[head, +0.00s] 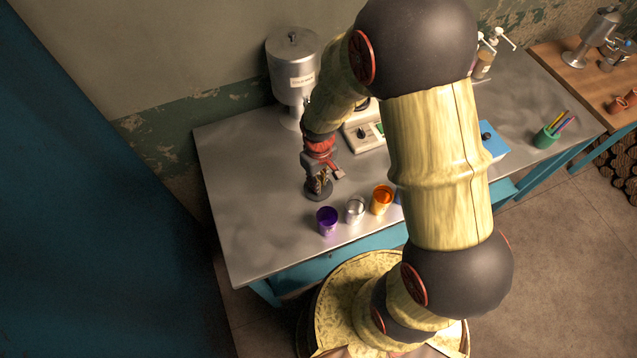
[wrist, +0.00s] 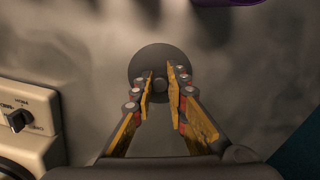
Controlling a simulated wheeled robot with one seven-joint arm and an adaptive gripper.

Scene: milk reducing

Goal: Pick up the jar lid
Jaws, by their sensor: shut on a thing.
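The jar lid (wrist: 152,59) is a dark grey disc with a small round knob at its middle. In the wrist view it lies below my gripper (wrist: 160,82), whose yellow fingers are closed in on both sides of the knob. In the head view my gripper (head: 319,190) points down over the left part of the metal table, with the dark lid (head: 318,196) at its fingertips. I cannot tell whether the lid touches the table or is slightly above it.
A metal canister (head: 293,75) and a white device (head: 362,134) stand behind. The table's left part (head: 240,190) is clear.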

